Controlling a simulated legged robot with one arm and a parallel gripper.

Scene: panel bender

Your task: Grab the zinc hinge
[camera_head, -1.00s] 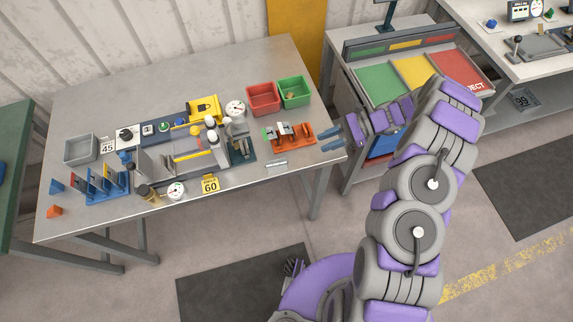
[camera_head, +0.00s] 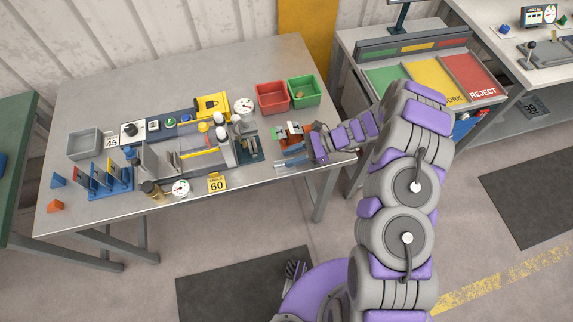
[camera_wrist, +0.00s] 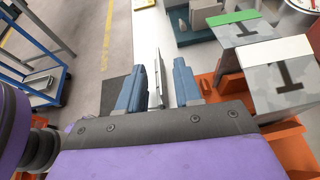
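The zinc hinge appears to be the thin grey plate (camera_wrist: 161,82) between my two blue fingers in the wrist view. It looks edge-on there, with small gaps to both fingers. My gripper (camera_wrist: 158,68) is open around it. In the head view my gripper (camera_head: 279,161) is low over the front right edge of the grey table (camera_head: 255,182), in front of the orange stand. The fingers hide most of the hinge in that view. Whether a finger touches the hinge cannot be told.
The orange stand (camera_wrist: 207,84) with grey blocks (camera_wrist: 284,75) is close to the right finger. Red (camera_head: 272,96) and green (camera_head: 304,92) bins stand behind. A yellow 60 sign (camera_head: 217,183) and a bender fixture (camera_head: 190,150) are to the left.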

